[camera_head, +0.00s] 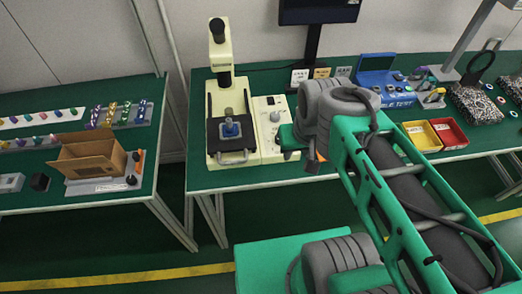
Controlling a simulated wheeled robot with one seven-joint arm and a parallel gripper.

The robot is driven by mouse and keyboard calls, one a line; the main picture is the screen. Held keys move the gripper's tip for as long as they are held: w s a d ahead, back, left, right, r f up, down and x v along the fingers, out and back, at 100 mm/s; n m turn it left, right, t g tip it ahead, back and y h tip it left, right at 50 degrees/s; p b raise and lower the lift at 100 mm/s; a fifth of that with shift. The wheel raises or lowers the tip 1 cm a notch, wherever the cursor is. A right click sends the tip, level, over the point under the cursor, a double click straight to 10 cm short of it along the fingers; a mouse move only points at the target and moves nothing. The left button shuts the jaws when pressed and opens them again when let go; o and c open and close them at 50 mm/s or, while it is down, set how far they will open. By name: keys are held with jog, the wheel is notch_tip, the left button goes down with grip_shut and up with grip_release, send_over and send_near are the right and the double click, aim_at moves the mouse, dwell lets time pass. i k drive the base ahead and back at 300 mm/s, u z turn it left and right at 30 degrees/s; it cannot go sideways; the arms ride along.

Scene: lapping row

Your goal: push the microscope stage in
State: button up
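The cream microscope (219,62) stands upright on the green bench (300,178), left of my arm. Its dark stage (218,146) sits low at the front of its base, with a blue piece (231,129) on top. A bar handle (233,158) at the stage's front lies close to the bench's front edge. My arm reaches in from the lower right, and its grey wrist joint is right of the microscope. My gripper (312,161) seems to show only as a small dark part below the wrist, apart from the stage. Its fingers cannot be made out.
A cream control box (270,115) adjoins the microscope on the right. A monitor (317,10) stands behind. Yellow (422,136) and red (450,133) trays lie farther right. A separate left bench holds an open cardboard box (90,157). Bench space left of the microscope is narrow.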

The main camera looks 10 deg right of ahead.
aim_at(217, 145)
jog(key=z, duration=0.5)
jog(key=k, duration=1.2)
jog(key=u, duration=1.6)
jog(key=i, duration=0.5)
